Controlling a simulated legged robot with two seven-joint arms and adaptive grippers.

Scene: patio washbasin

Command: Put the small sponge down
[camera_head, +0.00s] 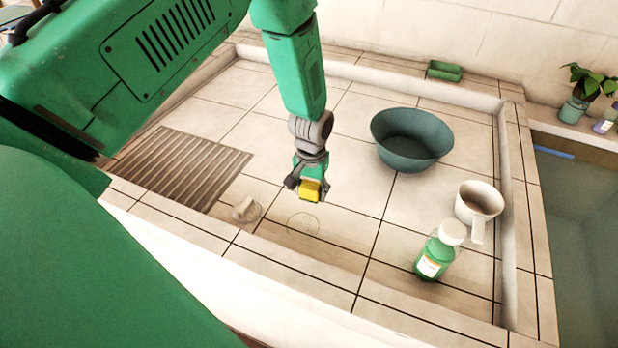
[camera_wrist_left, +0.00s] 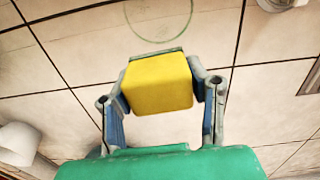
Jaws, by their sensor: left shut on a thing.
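The small sponge is a yellow block (camera_head: 309,190) with a green layer along one edge. It also shows in the left wrist view (camera_wrist_left: 157,84), between the two fingers. My left gripper (camera_head: 308,187) is shut on the sponge and holds it above the tiled basin floor. In the left wrist view, a thin round outline (camera_wrist_left: 160,18) lies on the tiles just beyond the sponge. The same outline (camera_head: 303,223) is below and slightly left of the sponge in the head view. My right gripper is not in view.
A teal bowl (camera_head: 411,140), a white mug-like scoop (camera_head: 479,203) and a green bottle (camera_head: 437,252) stand to the right. A pale lump (camera_head: 246,209) lies left of the outline, near a ribbed drain area (camera_head: 180,168). A green dish (camera_head: 444,71) sits on the back ledge.

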